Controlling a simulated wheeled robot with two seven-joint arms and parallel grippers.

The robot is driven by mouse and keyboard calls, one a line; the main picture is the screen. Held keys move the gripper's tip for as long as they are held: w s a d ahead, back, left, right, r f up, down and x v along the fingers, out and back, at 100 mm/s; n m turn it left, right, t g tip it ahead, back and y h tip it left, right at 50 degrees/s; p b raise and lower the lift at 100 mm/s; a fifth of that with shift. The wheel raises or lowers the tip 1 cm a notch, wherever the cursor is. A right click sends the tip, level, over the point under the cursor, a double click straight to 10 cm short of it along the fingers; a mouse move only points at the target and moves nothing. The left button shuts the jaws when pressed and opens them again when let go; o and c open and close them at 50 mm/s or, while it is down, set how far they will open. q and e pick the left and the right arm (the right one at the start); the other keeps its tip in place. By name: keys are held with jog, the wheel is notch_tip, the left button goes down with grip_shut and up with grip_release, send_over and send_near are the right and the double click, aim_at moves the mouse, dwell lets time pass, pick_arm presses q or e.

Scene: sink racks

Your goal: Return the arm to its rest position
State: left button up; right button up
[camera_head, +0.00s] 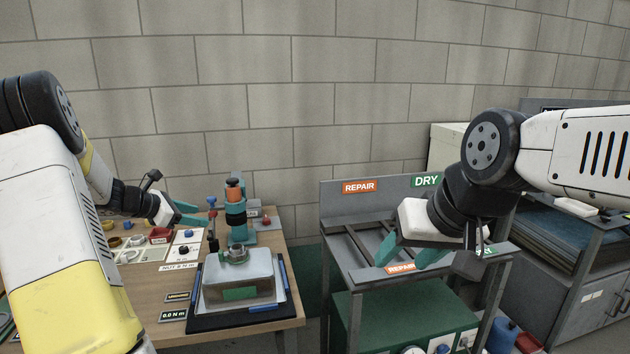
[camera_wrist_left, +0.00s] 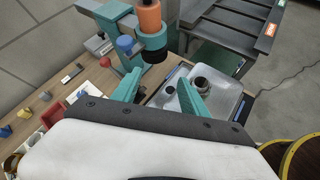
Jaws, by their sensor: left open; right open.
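My left gripper (camera_head: 187,211) is open and empty, held above the wooden workbench at the left. Its two teal fingers also show in the left wrist view (camera_wrist_left: 158,92), apart with nothing between them. My right gripper (camera_head: 409,255) is open and empty, with teal fingers, in front of the grey rack (camera_head: 345,262) marked REPAIR and DRY. The far part of my right gripper is partly hidden by its own wrist.
The wooden workbench (camera_head: 160,285) carries a grey metal block (camera_head: 238,268) on a black mat, a teal tool stand (camera_head: 236,215) with an orange top, and small coloured parts. A grey cabinet (camera_head: 590,290) stands at the right. A block wall is behind.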

pick_arm(q)
jog(key=s+d+r+m+g+y, duration=0.1)
jog(key=s+d+r+m+g, duration=0.1)
jog(key=s+d+r+m, duration=0.5)
jog(key=s+d+r+m+g, duration=0.25)
jog(key=s+d+m, duration=0.35)
jog(key=s+d, duration=0.3)
jog(key=s+d+m+y, duration=0.1)
jog(key=s+d+m, duration=0.1)
jog(key=s+m, duration=0.4)
jog(key=s+d+r+m+t+y, duration=0.1)
jog(key=s+m, duration=0.5)
jog(key=s, duration=0.6)
jog(key=shift+s+d+r+m+y, duration=0.15)
jog(key=shift+d+m+y, duration=0.25)
jog(key=shift+d+y, duration=0.3)
jog(key=shift+a, duration=0.1)
